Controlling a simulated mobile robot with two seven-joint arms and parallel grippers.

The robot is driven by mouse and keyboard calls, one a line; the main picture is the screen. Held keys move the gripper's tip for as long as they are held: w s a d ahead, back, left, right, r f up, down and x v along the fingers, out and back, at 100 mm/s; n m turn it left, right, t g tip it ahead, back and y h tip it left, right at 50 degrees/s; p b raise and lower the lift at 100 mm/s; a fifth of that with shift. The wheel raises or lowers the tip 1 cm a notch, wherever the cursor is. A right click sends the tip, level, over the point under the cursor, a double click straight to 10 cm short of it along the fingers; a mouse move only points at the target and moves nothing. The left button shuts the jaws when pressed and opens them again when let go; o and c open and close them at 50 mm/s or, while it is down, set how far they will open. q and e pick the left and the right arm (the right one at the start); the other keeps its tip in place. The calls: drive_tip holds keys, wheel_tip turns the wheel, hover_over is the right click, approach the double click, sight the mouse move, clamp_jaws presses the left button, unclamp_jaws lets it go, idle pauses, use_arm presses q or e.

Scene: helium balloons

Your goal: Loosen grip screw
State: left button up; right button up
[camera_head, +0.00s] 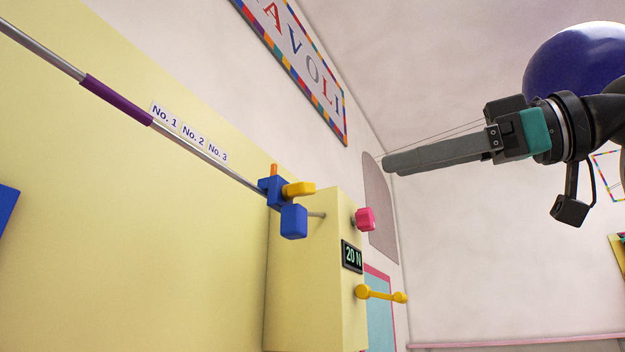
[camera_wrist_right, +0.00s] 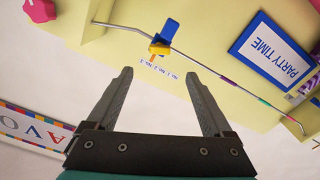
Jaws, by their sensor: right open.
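A blue clamp (camera_head: 293,221) sits on a thin metal rod (camera_head: 225,167) beside the yellow cabinet. A yellow knob (camera_head: 299,189) sticks out of it, and a small orange pointer (camera_head: 273,170) stands on top. In the right wrist view the blue clamp (camera_wrist_right: 167,29) and yellow knob (camera_wrist_right: 159,49) show beyond the fingertips. A pink knob (camera_head: 365,219) is on the cabinet face. No label marks which part is the grip screw. My right gripper (camera_head: 390,163) is to the right of the clamp and apart from it. Its two fingers (camera_wrist_right: 158,74) are spread and empty.
The yellow cabinet (camera_head: 300,290) has a display reading 20 N (camera_head: 351,256) and a yellow handle (camera_head: 382,294). Labels No. 1 to No. 3 (camera_head: 190,133) lie along the rod, which has a purple sleeve (camera_head: 116,99). A dark blue balloon (camera_head: 575,62) is behind my right arm.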

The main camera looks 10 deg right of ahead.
sight(311, 187)
drive_tip(key=p+x, duration=0.3)
drive_tip(key=x, duration=0.9)
drive_tip(key=shift+w+a, duration=0.25)
clamp_jaws()
drive_tip(key=shift+n, duration=0.7)
unclamp_jaws()
